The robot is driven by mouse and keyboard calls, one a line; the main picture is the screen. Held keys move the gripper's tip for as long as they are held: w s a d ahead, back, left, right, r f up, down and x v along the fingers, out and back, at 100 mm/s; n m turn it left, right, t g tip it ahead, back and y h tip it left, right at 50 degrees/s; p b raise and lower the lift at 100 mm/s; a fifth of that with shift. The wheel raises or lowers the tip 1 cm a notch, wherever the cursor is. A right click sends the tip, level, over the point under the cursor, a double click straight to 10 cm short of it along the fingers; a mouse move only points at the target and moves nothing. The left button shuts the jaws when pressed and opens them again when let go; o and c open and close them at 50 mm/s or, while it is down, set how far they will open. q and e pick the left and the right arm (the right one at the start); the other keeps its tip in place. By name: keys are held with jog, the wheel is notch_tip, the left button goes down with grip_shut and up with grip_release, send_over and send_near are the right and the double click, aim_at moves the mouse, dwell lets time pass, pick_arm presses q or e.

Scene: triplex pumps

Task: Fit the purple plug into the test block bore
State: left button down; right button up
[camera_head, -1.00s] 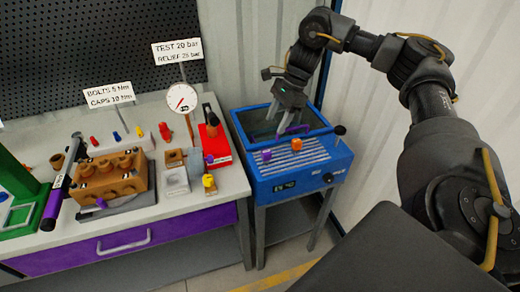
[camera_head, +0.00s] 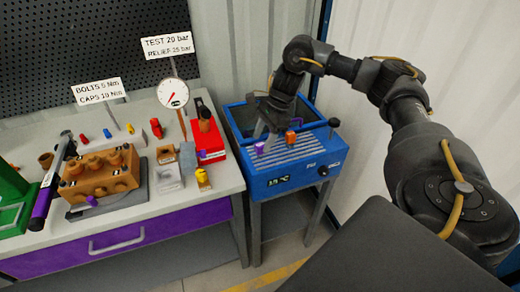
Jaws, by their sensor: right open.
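A small purple plug (camera_head: 260,148) stands on the ribbed top of the blue bath unit (camera_head: 290,182), left of a small orange piece (camera_head: 291,137). My right gripper (camera_head: 268,138) is open, pointing down just above and beside the purple plug; I cannot tell whether it touches it. Another small purple piece (camera_head: 92,201) sits at the front of a brown block (camera_head: 100,175) with several round tops, on the bench. I cannot tell for sure which block is the test block or see its bore. My left gripper is not in view.
The bench (camera_head: 215,178) carries a gauge (camera_head: 172,93), a red stand (camera_head: 207,140), small blocks (camera_head: 168,178), a yellow-topped piece (camera_head: 202,177) and a purple-handled tool (camera_head: 43,205). A black-knobbed lever (camera_head: 333,123) rises at the bath unit's right. A wall stands behind.

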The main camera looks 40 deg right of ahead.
jog(key=shift+a+f, duration=0.35)
jog(key=shift+f, duration=0.3)
jog(key=shift+c, duration=0.3)
jog(key=c, duration=1)
jog(key=shift+w+r, duration=0.1)
jog(key=shift+c, duration=0.2)
